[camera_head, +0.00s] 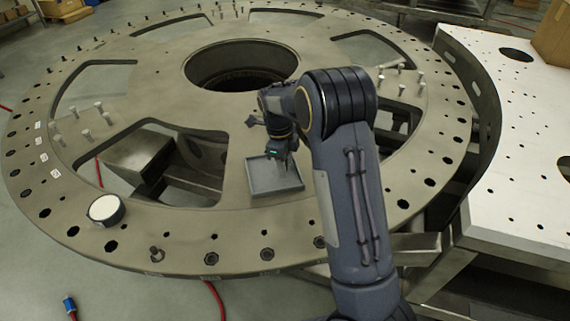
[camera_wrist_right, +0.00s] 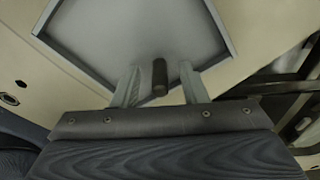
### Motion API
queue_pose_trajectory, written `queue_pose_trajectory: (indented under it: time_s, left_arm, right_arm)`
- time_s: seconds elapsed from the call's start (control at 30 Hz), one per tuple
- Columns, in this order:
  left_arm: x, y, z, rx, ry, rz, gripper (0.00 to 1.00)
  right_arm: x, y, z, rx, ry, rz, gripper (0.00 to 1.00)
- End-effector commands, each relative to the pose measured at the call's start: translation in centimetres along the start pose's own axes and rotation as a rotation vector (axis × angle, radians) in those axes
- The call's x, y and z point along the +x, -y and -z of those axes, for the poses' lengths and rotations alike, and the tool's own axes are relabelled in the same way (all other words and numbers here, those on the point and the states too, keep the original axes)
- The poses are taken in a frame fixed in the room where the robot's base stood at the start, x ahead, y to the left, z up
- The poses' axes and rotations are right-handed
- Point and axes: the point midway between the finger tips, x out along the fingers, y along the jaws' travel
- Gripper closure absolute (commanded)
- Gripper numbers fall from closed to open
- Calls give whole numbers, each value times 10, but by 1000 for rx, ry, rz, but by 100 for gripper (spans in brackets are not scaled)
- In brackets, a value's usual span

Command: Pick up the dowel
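The dowel (camera_wrist_right: 159,78) is a short dark cylinder in the right wrist view. It shows between the two fingers of my right gripper (camera_wrist_right: 160,84), with a gap on each side. That gripper is open, and its pale fingers point into the grey square tray (camera_wrist_right: 85,40). In the head view, my right gripper (camera_head: 284,162) is over the tray (camera_head: 262,190), which lies on the round turret plate (camera_head: 225,232). I cannot make out the dowel clearly in the head view. My left gripper is not in view.
A white round object (camera_head: 106,210) lies near the plate's front left. Several bolts (camera_head: 87,133) stand up from the plate at left and right. Large cut-outs (camera_head: 150,155) flank the tray. A white perforated table (camera_head: 525,140) stands at the right.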

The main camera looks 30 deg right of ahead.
Motion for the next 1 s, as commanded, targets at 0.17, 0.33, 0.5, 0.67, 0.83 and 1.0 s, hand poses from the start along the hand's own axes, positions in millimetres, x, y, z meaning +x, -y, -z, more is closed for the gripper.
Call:
queue_pose_trajectory:
  time_s: [0.17, 0.33, 0.5, 0.67, 0.83, 1.0]
  left_arm:
    - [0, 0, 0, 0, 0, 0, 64]
    - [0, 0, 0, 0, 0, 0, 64]
    - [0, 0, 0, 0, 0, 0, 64]
    - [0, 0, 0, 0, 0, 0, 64]
    - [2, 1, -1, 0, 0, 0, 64]
    - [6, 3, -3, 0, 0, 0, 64]
  right_arm:
    - [0, 0, 0, 0, 0, 0, 71]
    - [-1, 0, 0, 0, 0, 1, 93]
    - [-1, 0, 0, 0, 1, 1, 100]
    - [-1, 0, 0, 0, 1, 1, 100]
    - [-8, 1, 0, -1, 3, 3, 100]
    - [-29, 1, 2, -2, 4, 3, 100]
